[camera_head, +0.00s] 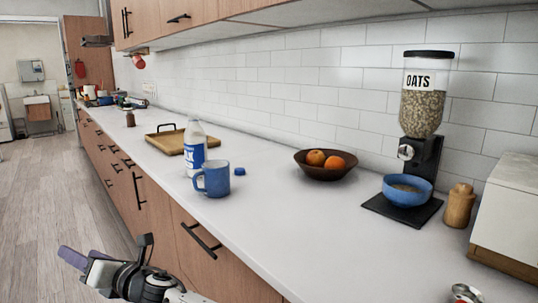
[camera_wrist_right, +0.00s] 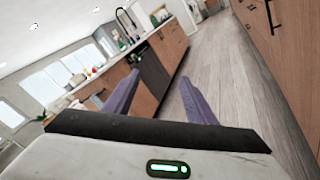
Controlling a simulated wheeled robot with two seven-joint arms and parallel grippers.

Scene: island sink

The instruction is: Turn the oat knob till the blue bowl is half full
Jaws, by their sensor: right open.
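The oat dispenser (camera_head: 423,105) stands at the right of the counter in the head view, its clear hopper labelled OATS and holding oats. Its silver knob (camera_head: 405,152) is on the front of the black body. The blue bowl (camera_head: 408,195) sits upright on the black base (camera_head: 376,205) under the dispenser. Some oats (camera_head: 404,188) show inside it; the exact level is hard to tell. My right gripper (camera_wrist_right: 158,98) is open and empty, its purple fingers apart. In the head view it is low at the left, beyond the counter's front edge, far from the knob. My left gripper is not in view.
A brown fruit bowl (camera_head: 322,174), blue mug (camera_head: 212,180), milk bottle (camera_head: 195,150) and blue cap (camera_head: 240,171) stand left of the dispenser. A wooden jar (camera_head: 459,206) and a white box (camera_head: 508,215) are right of it. The counter front is mostly clear; a can (camera_head: 466,293) shows below.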

